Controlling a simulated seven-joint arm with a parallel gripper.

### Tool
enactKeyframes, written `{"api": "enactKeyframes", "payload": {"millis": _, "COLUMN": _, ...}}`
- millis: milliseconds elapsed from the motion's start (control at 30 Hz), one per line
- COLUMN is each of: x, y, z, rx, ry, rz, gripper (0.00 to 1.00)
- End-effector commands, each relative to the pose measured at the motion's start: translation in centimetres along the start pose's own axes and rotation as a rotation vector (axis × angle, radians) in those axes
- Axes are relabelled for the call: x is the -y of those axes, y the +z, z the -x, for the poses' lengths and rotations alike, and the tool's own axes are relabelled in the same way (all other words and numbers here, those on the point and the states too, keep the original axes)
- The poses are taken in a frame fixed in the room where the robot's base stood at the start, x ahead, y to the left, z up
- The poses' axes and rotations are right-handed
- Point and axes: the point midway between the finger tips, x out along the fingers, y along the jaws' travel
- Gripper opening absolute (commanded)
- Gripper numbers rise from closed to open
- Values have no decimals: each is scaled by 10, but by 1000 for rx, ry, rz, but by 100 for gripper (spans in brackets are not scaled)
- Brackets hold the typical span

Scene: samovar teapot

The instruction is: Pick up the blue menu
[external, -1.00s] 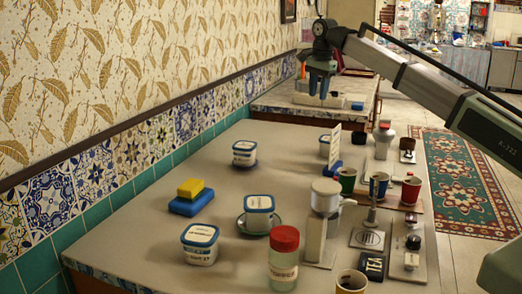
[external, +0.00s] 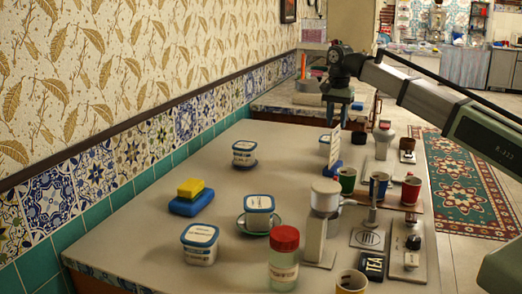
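The blue menu appears to be the upright white card (external: 335,146) standing in a blue base (external: 333,167), on the far right part of the near table. My gripper (external: 338,123) is directly above the card in the picture, with its fingers pointing down. The two fingers are apart with a gap between them, and nothing shows between them. The fingertips are close to the card's top edge; I cannot tell whether they touch it or are at the same depth.
A white tub with a blue lid (external: 324,145) stands just left of the card. A white grinder-like item (external: 383,141) and a green cup (external: 346,179) are to its right. A yellow sponge (external: 191,187) lies on a blue block. The table's far left surface is clear.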

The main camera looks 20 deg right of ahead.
Motion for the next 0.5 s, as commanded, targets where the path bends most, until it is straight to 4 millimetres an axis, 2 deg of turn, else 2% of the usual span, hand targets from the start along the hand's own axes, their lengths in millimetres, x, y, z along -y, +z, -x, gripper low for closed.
{"api": "enactKeyframes", "payload": {"millis": 133, "x": 0, "y": 0, "z": -16, "rx": 0, "ry": 0, "rz": -1, "gripper": 36}}
{"api": "enactKeyframes", "payload": {"millis": 500, "x": 0, "y": 0, "z": -33, "rx": 0, "ry": 0, "rz": -1, "gripper": 36}}
